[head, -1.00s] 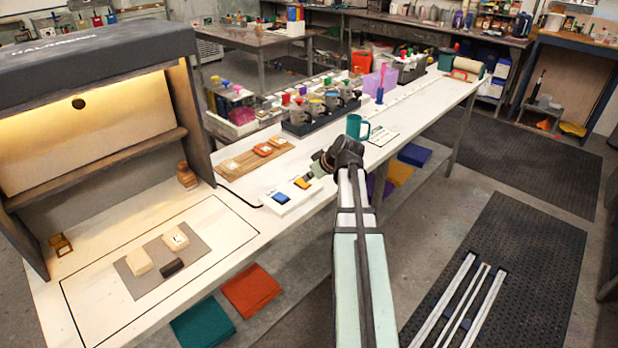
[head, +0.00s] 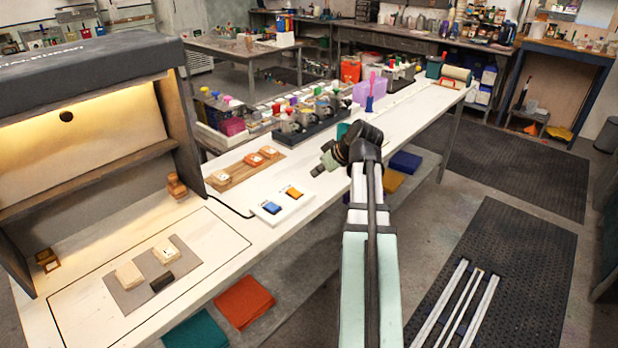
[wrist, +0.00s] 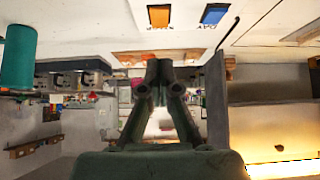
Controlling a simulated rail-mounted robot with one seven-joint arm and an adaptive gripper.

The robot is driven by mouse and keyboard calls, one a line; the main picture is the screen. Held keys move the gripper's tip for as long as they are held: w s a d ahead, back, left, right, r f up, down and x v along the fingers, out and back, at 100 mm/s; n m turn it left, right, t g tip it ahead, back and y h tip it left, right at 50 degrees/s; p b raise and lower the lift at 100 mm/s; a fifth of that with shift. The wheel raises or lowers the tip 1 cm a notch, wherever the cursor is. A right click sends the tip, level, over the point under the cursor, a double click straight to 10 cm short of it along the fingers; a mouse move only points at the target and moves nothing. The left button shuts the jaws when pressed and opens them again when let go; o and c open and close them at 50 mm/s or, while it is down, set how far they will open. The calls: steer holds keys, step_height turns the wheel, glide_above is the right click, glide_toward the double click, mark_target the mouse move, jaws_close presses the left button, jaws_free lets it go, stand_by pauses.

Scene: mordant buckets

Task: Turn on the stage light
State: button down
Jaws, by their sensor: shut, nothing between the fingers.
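A white switch plate (head: 270,222) lies on the long bench, with a blue switch (head: 272,208) and an orange switch (head: 293,193). In the wrist view, the blue switch (wrist: 214,14) sits by lettering like "DAY", upside down; the word by the orange switch (wrist: 159,16) is hard to read. My gripper (head: 318,171) is above the bench, right of and beyond the plate, apart from both switches. In the wrist view its fingers (wrist: 158,72) are together and empty. A hooded booth (head: 185,110) at left glows warm inside.
A wooden board (head: 222,182) with several coloured blocks lies behind the plate. A teal mug (head: 342,130) is partly hidden behind my wrist. A dark rack (head: 312,132) of jars stands farther back.

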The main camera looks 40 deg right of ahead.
steer(key=shift+v, duration=0.8)
steer(key=shift+s+f, duration=0.1)
steer(key=shift+f, duration=0.05)
steer(key=s+a+f+m+g, duration=0.25)
steer(key=f+m, duration=0.35)
steer(key=f, duration=1.1)
steer(key=s+a+f+g, duration=0.2)
steer(key=s+a+f, duration=0.1)
steer(key=a+f, duration=0.55)
steer(key=s+a+f+g, duration=0.3)
steer(key=a+f, duration=0.2)
steer(key=f, duration=0.6)
steer(key=s+a+f+n+g, duration=0.1)
steer(key=s+a+f+g, duration=0.1)
steer(key=s+a+f, duration=0.4)
steer(key=s+a+f+n+g+h, duration=0.1)
steer(key=s+a+f+g, duration=0.2)
steer(key=s, duration=1)
steer(key=s+a+f+n+g, duration=0.1)
steer(key=s+a+f+g, duration=0.1)
steer(key=s+a+f, duration=0.7)
step_height(320, 180, down, 2)
steer(key=shift+s+a+f+n+h, duration=0.15)
steer(key=shift+s+a+n+h, duration=0.15)
steer(key=shift+a+n, duration=0.1)
